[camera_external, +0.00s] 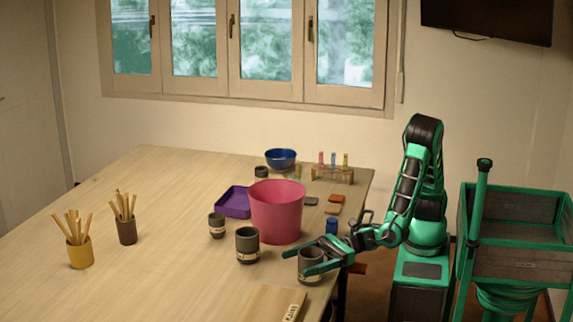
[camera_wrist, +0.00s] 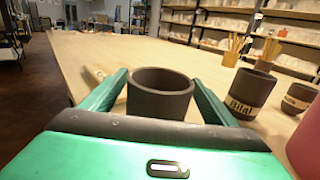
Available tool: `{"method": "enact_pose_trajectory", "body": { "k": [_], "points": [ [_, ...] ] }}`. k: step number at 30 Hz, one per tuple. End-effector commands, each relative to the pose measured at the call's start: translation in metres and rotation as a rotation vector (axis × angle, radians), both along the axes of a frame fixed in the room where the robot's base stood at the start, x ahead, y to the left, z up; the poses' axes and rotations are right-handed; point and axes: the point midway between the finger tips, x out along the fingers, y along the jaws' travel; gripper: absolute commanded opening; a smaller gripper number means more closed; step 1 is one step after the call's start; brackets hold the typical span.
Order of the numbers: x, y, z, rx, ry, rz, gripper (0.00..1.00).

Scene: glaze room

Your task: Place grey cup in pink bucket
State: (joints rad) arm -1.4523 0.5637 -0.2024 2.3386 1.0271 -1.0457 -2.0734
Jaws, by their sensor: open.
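A dark grey cup (camera_external: 311,272) with a pale label stands near the table's right edge. My gripper (camera_external: 298,261) is open, with its fingers on either side of this cup. In the wrist view the same cup (camera_wrist: 160,103) sits upright between the two fingers (camera_wrist: 159,82), its open rim facing up; whether the fingers touch it I cannot tell. The pink bucket (camera_external: 276,212) stands upright behind and left of the cup, and part of it shows at the wrist view's right edge (camera_wrist: 306,142). Its inside is mostly hidden.
Other dark cups stand close by: one in front of the bucket (camera_external: 247,247), a smaller one left (camera_external: 217,227).

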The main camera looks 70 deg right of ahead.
Motion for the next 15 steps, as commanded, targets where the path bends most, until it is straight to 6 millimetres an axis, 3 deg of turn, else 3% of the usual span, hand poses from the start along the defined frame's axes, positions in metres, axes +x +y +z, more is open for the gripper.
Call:
{"method": "enact_pose_trajectory", "body": {
  "k": [13, 14, 15],
  "points": [
    [0.0091, 0.0102, 0.0009, 0.001, -0.001, 0.001, 0.81],
    [0.009, 0.0101, 0.0009, 0.001, -0.001, 0.001, 0.78],
    [0.009, 0.0101, 0.0009, 0.0, -0.001, 0.001, 0.69]
  ]
}}
